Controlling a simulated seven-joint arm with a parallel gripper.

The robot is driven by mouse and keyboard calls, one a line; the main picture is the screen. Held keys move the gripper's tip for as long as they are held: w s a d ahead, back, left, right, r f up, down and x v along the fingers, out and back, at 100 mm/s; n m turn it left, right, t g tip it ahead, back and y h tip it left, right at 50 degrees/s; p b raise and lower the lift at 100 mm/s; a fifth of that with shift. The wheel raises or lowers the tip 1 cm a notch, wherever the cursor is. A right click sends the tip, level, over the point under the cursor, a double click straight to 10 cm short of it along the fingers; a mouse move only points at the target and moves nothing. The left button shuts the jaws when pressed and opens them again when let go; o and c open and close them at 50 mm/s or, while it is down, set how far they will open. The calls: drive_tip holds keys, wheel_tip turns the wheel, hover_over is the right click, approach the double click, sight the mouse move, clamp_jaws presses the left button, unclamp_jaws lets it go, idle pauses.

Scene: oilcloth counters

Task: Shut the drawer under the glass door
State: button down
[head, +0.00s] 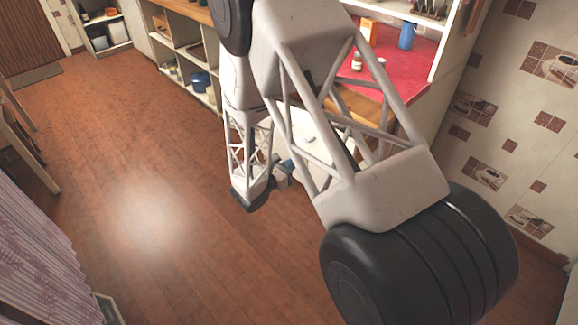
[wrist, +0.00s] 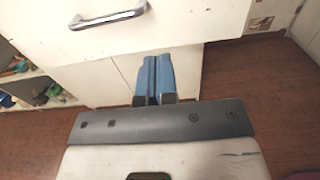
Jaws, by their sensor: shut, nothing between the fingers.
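A white drawer front (wrist: 200,18) with a curved metal handle (wrist: 108,16) fills the top of the wrist view. Its lower edge appears to stand out in front of the white cabinet doors (wrist: 100,82) below. In the head view, part of the white front (head: 297,122) shows through my arm's open frame; most is hidden. My gripper (wrist: 154,62) has its blue fingers together, empty, with the tips close to the drawer's lower edge, right of the handle. I cannot tell whether they touch it. The gripper (head: 286,168) also shows small in the head view, beside the cabinet. I cannot make out the glass door.
A red counter top (head: 405,62) holds a small jar (head: 357,61) and a blue cup (head: 407,36). Open shelves (head: 185,50) with a blue pot (head: 200,81) run along the back left. The wooden floor (head: 110,170) to the left is clear. A tiled-pattern wall (head: 520,110) stands at right.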

drive_tip(key=x, duration=1.1)
drive_tip(key=shift+w+d, duration=0.15)
drive_tip(key=shift+w, duration=0.05)
drive_tip(key=shift+d, duration=0.1)
drive_tip(key=x, duration=2.8)
drive_tip(key=shift+w+d+f, duration=0.15)
drive_tip(key=shift+w+d, duration=0.1)
drive_tip(key=shift+w, duration=0.05)
drive_tip(key=shift+w+d, duration=0.2)
drive_tip(key=shift+d, duration=0.15)
drive_tip(key=v, duration=1.5)
drive_tip(key=shift+w, duration=0.1)
